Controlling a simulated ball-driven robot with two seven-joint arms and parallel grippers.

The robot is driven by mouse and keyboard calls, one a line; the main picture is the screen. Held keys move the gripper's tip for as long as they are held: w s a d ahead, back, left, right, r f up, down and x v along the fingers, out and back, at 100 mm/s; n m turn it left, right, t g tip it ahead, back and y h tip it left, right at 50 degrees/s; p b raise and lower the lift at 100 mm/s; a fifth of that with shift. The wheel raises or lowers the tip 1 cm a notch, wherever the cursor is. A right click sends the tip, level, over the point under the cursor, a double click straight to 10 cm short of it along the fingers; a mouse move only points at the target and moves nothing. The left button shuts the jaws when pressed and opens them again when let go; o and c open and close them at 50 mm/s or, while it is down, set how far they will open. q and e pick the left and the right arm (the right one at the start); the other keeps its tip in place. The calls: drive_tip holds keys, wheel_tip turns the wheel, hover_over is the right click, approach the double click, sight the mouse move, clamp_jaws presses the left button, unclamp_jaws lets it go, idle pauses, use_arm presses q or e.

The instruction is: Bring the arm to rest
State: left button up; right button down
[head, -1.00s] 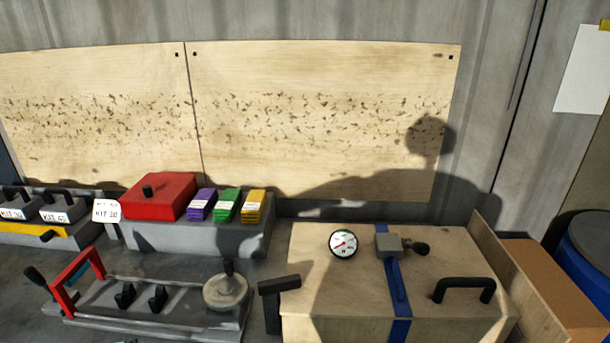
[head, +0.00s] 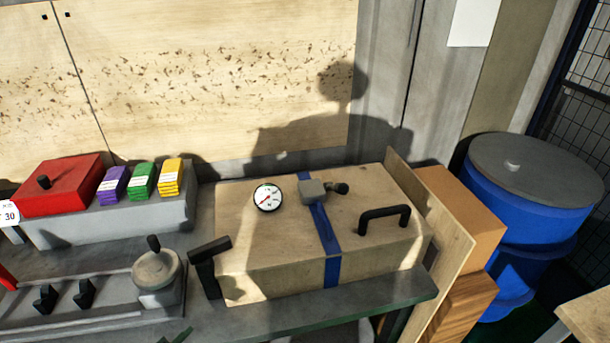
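Neither of my grippers nor my arms shows in the head view. A dark shadow of a head and shoulders falls on the wooden wall panel (head: 220,90) and the grey wall beside it. A wooden box (head: 262,222) with a blue strap (head: 322,228), a round dial gauge (head: 267,197) and a black handle (head: 384,219) stands on the grey bench (head: 395,290).
A red box (head: 62,190) and purple, green and yellow blocks (head: 142,181) sit on a grey block at the left. A grey fixture with a round knob (head: 157,275) lies in front. Blue drums (head: 530,215) stand right, beside a cardboard box (head: 462,212).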

use_arm(q)
drive_tip(key=s+a+r+n+g+y, duration=0.2)
drive_tip(key=s+a+r+g+y, duration=0.25)
drive_tip(key=s+a+y, duration=0.2)
drive_tip(key=s+d+f+g+h+b, duration=0.1)
drive_tip(key=s+d+f+h, duration=0.1)
drive_tip(key=f, duration=1.2)
drive_tip(key=s+d+f+g+h, duration=0.2)
drive_tip(key=d+f, duration=0.1)
drive_tip(key=f, duration=1)
drive_tip(key=s+f+n+g+h+b, duration=0.1)
drive_tip(key=s+f+n+g, duration=0.1)
drive_tip(key=s+f, duration=1.5)
drive_tip(key=s+n, duration=0.1)
drive_tip(key=s, duration=0.2)
drive_tip(key=shift+a+n, duration=0.15)
drive_tip(key=shift+n, duration=0.15)
drive_tip(key=shift+g, duration=0.25)
